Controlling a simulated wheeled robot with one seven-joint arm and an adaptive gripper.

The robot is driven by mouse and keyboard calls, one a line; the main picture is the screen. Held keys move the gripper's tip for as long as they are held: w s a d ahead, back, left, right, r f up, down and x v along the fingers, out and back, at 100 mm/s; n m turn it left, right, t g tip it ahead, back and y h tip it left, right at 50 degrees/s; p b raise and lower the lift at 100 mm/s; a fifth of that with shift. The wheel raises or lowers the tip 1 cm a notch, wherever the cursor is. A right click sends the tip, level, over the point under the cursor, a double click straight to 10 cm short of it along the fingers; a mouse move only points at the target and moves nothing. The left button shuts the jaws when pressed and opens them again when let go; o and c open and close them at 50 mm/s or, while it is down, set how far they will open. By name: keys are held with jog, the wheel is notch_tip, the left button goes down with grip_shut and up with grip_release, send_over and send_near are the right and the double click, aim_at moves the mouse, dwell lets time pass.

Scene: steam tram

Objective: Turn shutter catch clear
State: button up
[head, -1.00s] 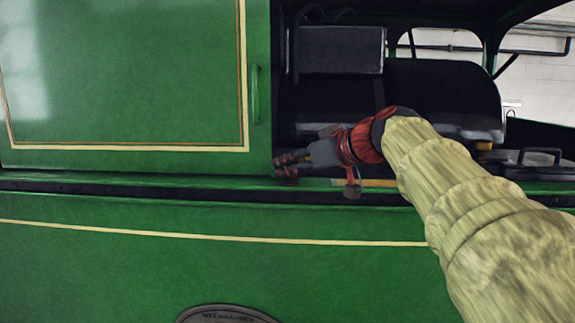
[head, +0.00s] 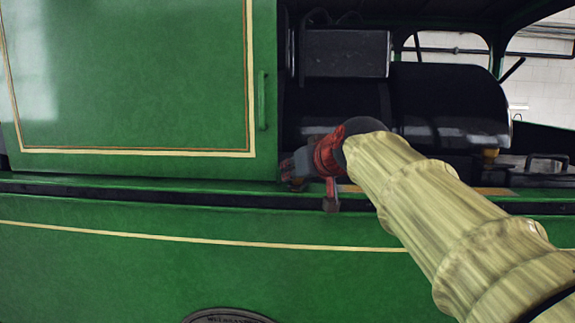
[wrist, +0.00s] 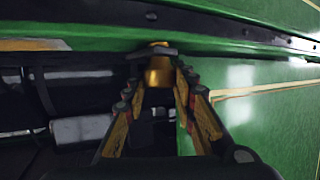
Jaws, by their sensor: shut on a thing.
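The green shutter (head: 140,75), with cream lining and a green handle (head: 262,100), stands at the left of the head view. Its edge is at the right in the wrist view (wrist: 260,115). The catch (wrist: 159,70) is a brass post with a dark flat bar across it, at the green ledge in the wrist view. My gripper (wrist: 160,78) is shut on the brass part, one finger on each side. In the head view my gripper (head: 292,170) is at the shutter's lower right corner, and its red wrist and the arm hide the catch.
A green ledge (head: 120,187) with a dark riveted strip runs below the shutter. The dark opening right of it holds a black box (head: 345,53) and a rounded black drum (head: 450,105). A black handle (head: 547,160) stands on the right.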

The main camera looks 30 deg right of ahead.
jog(key=shift+a+f+m+g+h+p, duration=0.1)
jog(key=shift+f+m+g+h+p, duration=0.2)
jog(key=shift+m+h+p, duration=0.4)
jog(key=shift+w+f+m+h+b, duration=0.15)
jog(key=shift+f+m+h+b, duration=0.35)
jog(key=shift+b, duration=0.75)
jog(key=shift+o, duration=0.2)
jog(key=m+g+h+b, duration=0.1)
jog(key=h+b, duration=0.1)
jog(key=b, duration=0.1)
jog(key=shift+m+b, duration=0.3)
jog(key=shift+b, duration=0.1)
jog(key=m+g+h+b, duration=0.1)
jog(key=b, duration=0.1)
jog(key=m+h+b, duration=0.1)
jog(key=b, duration=0.1)
jog(key=shift+r+m+g, duration=0.25)
jog(key=shift+m+g, duration=0.05)
jog(key=shift+g, duration=0.1)
jog(key=m+g+h, duration=0.3)
jog(key=shift+r, duration=0.3)
jog(key=shift+r+m+g+h+p, duration=0.15)
jog(key=shift+m+g+h+p, duration=0.6)
jog(key=shift+m+g, duration=1.35)
jog(key=shift+c, duration=0.2)
jog(key=o, duration=1.1)
jog(key=shift+s+r, duration=0.1)
jog(key=shift+s, duration=0.1)
